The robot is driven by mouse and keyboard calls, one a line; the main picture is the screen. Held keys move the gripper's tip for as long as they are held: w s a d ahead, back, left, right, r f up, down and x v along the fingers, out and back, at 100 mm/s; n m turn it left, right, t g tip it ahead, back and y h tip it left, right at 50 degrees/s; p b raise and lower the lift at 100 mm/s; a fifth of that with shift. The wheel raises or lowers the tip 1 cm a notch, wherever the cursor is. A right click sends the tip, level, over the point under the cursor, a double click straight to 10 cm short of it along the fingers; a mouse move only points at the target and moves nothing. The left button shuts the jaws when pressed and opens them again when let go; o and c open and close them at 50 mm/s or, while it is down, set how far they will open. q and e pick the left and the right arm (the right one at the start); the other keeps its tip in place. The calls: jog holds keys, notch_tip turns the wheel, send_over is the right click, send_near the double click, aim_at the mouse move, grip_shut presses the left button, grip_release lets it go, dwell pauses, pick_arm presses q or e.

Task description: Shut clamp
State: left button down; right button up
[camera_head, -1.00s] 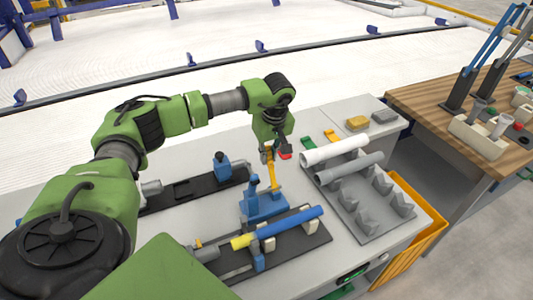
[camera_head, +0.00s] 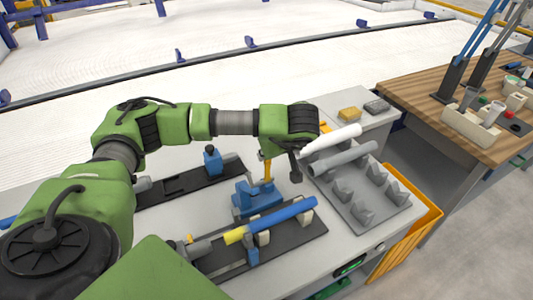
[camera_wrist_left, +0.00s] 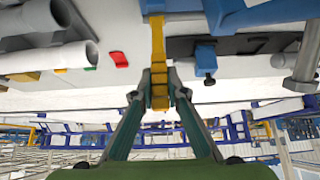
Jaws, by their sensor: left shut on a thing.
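The blue clamp (camera_head: 256,199) stands on the table behind the black fixture plate (camera_head: 222,262). Its yellow handle (camera_head: 267,172) rises steeply from the blue body. My left gripper (camera_wrist_left: 159,98) is shut on the yellow handle, which lies between both fingers in the left wrist view. In the head view the green wrist covers part of the grip. A blue pipe (camera_head: 285,215) with a yellow end (camera_head: 234,236) lies along the fixture in front of the clamp. A grey piece (camera_head: 198,249) is at its left end. My right gripper is not in view.
A blue block (camera_head: 213,160) stands on another black plate behind.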

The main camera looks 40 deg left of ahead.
pick_arm(q)
jog(key=c, duration=2)
grip_release()
jog(key=shift+r, duration=0.1)
jog(key=shift+v, duration=5.95)
jog(key=shift+s, duration=0.1)
